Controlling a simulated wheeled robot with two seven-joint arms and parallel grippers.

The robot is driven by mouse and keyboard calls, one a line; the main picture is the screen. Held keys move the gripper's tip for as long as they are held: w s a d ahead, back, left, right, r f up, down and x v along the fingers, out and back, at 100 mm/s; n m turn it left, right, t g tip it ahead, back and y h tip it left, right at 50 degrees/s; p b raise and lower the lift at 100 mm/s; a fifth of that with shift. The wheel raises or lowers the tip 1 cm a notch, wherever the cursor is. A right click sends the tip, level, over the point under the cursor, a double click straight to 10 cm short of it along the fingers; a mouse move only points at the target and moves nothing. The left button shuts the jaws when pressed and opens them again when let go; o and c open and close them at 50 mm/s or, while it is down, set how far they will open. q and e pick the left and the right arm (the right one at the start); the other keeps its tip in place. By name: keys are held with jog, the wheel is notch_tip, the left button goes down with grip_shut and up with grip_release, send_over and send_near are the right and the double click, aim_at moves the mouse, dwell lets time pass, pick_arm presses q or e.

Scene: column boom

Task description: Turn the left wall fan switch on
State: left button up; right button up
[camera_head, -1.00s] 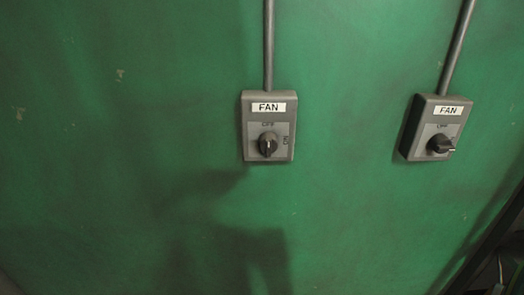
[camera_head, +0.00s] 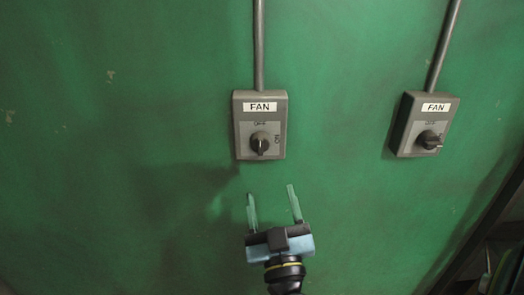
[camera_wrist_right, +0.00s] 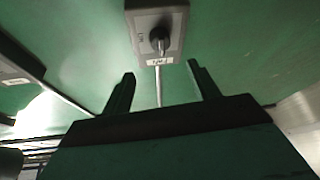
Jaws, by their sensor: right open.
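The left wall fan switch (camera_head: 240,125) is a grey box labelled FAN on the green wall. Its dark round knob (camera_head: 260,145) has its grip upright, in line with the OFF mark above; ON is printed to its right. My right gripper (camera_head: 271,192) is open and empty just below the box, fingers pointing up at it in the head view. In the right wrist view the box (camera_wrist_right: 174,18) and knob (camera_wrist_right: 160,40) appear upside down beyond the open fingertips (camera_wrist_right: 160,70), not touching them. My left gripper is not in view.
A second FAN switch box (camera_head: 412,122) is on the wall to the right, its knob (camera_head: 429,140) turned sideways. Grey conduits (camera_head: 259,45) run up from both boxes. The wall left of the first box is bare. Dark equipment stands at lower right.

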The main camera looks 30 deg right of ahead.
aim_at(262, 151)
jog(key=p+x, duration=0.1)
jog(key=x, duration=1.1)
jog(key=shift+w, duration=0.1)
jog(key=c, duration=1)
jog(key=shift+o, duration=0.2)
jog(key=shift+a, duration=0.1)
